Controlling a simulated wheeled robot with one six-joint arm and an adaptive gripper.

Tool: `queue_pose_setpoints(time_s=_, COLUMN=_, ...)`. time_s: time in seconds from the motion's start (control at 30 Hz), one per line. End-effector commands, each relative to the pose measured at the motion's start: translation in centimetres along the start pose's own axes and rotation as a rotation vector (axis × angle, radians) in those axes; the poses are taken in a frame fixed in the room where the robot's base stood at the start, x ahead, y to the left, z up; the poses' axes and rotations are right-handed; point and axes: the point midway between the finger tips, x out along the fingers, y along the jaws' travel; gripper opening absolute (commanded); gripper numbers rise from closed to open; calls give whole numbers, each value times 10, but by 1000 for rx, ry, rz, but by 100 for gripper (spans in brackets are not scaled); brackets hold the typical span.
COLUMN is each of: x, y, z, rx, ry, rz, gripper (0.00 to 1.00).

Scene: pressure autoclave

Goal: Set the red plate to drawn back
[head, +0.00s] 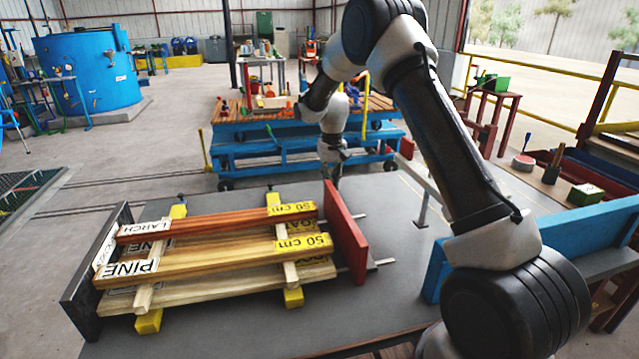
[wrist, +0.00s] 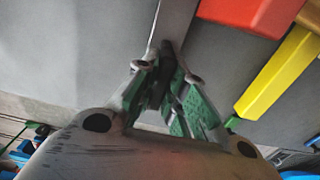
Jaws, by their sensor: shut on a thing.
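The red plate (head: 345,232) stands upright at the right end of a stack of boards (head: 220,250) in the head view. Part of a red block, likely this plate, shows at the top of the wrist view (wrist: 250,14). My gripper (head: 333,172) is behind the plate's far end in the head view, its fingertips partly hidden. In the wrist view its green-padded fingers (wrist: 165,75) close at the tips on a flat grey bar (wrist: 174,22). Whether this bar joins the plate is hidden.
Yellow supports (head: 293,297) lie under the boards, and a dark plate (head: 90,270) stands at their left end. A blue panel (head: 437,262) stands to the right. A blue trolley (head: 280,150) is behind. Grey surface between red plate and blue panel is mostly bare.

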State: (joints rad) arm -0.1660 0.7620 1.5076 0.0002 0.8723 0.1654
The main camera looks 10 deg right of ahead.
Motion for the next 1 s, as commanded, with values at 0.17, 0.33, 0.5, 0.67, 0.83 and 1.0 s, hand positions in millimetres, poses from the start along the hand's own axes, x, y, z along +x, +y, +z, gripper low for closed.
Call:
queue_pose_setpoints(time_s=0.17, x=0, y=45, z=0, rx=5, ry=1, rz=1, gripper=0)
queue_pose_setpoints(time_s=0.33, x=0, y=63, z=0, rx=2, ry=1, rz=1, gripper=0)
queue_pose_setpoints(time_s=0.5, x=-1, y=66, z=0, rx=0, ry=1, rz=2, gripper=0)
queue_pose_setpoints(time_s=0.67, x=-1, y=66, z=0, rx=0, ry=1, rz=3, gripper=16)
queue_pose_setpoints(time_s=0.83, x=0, y=66, z=0, rx=1, ry=1, rz=2, gripper=34)
queue_pose_setpoints(time_s=1.0, x=0, y=65, z=0, rx=0, ry=1, rz=1, gripper=34)
